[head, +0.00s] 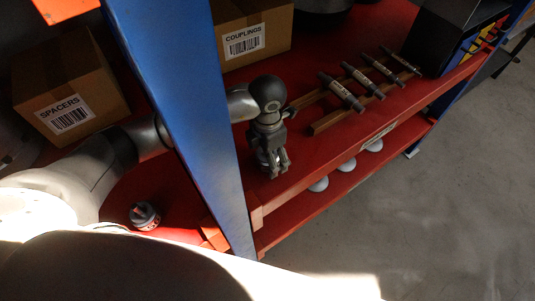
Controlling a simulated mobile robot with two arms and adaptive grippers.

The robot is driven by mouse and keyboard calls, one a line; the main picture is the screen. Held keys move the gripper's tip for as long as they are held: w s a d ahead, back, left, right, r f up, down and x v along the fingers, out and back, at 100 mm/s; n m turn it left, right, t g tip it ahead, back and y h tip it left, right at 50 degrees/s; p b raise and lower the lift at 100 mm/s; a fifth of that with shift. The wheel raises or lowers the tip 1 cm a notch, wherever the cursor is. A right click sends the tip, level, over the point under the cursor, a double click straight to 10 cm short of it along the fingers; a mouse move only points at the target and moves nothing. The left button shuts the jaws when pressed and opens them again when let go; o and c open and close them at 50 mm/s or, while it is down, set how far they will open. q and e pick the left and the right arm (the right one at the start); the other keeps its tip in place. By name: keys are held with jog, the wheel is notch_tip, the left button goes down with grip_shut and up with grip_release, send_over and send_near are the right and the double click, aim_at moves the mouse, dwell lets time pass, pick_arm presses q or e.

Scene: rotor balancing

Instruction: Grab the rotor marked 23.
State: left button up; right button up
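Several rotors with dark shafts and pale labelled middles lie side by side across a wooden rack on the red shelf: a nearest one (342,92), a second (362,79), a third (381,68) and a farthest one (402,60). Their markings are too small to read, so I cannot tell which is 23. My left gripper (277,173) points down near the shelf's front edge, left of the rack and apart from the rotors. No rotor shows in it. Its finger gap is unclear. My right gripper is not in view.
A blue post (185,95) stands in front of my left arm. A SPACERS box (68,92) and a COUPLINGS box (252,32) stand behind. A black case (445,38) is right of the rack (322,126). A dark knob (145,215) and pale discs (347,164) sit lower.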

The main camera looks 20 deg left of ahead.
pick_arm(q)
grip_shut()
jog(key=shift+w, duration=0.1)
dwell(0.5)
jog(key=shift+r, duration=0.1)
